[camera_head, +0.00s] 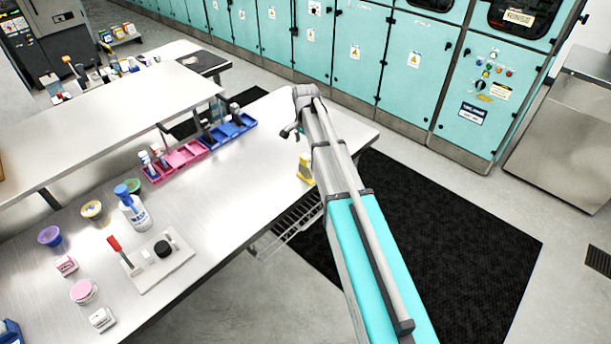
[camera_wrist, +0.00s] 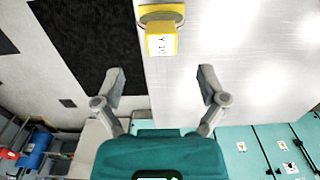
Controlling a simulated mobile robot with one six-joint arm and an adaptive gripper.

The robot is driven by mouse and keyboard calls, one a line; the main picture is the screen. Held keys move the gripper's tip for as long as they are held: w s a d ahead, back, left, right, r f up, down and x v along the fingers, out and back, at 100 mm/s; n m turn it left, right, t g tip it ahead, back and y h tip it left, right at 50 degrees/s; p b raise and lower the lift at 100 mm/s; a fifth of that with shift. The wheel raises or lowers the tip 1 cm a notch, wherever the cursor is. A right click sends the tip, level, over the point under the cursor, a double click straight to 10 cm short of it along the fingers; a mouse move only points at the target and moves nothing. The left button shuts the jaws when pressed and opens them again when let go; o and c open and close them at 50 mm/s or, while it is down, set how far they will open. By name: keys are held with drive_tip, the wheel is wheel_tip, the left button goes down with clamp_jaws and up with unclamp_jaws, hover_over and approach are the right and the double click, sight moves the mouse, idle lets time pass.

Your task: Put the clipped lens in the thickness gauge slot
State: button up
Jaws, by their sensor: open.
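My gripper (camera_wrist: 161,76) is open and empty, with its two fingers wide apart in the wrist view. In the head view my gripper (camera_head: 289,131) is over the far right part of the steel bench. A yellow block-like item with a printed label (camera_wrist: 162,45) lies ahead of the gap between the fingers, near the bench edge; it also shows beside my arm in the head view (camera_head: 305,170). I cannot tell whether it is the thickness gauge or the clipped lens holder, and no slot or lens is clearly visible.
On the bench (camera_head: 235,190) are a white board (camera_head: 165,275) with a red-handled tool (camera_head: 119,250) and black puck (camera_head: 163,249), a blue-capped bottle (camera_head: 133,211), tubs, and pink (camera_head: 185,155) and blue (camera_head: 231,132) trays. A raised shelf (camera_head: 100,125) stands behind. Bench between trays and yellow item is clear.

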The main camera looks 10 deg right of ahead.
sight(306, 156)
drive_tip(key=shift+f+b, duration=1.15)
drive_tip(key=shift+f, duration=0.35)
drive_tip(key=shift+w+f+b, duration=0.15)
drive_tip(key=shift+f+b, duration=2.45)
clamp_jaws()
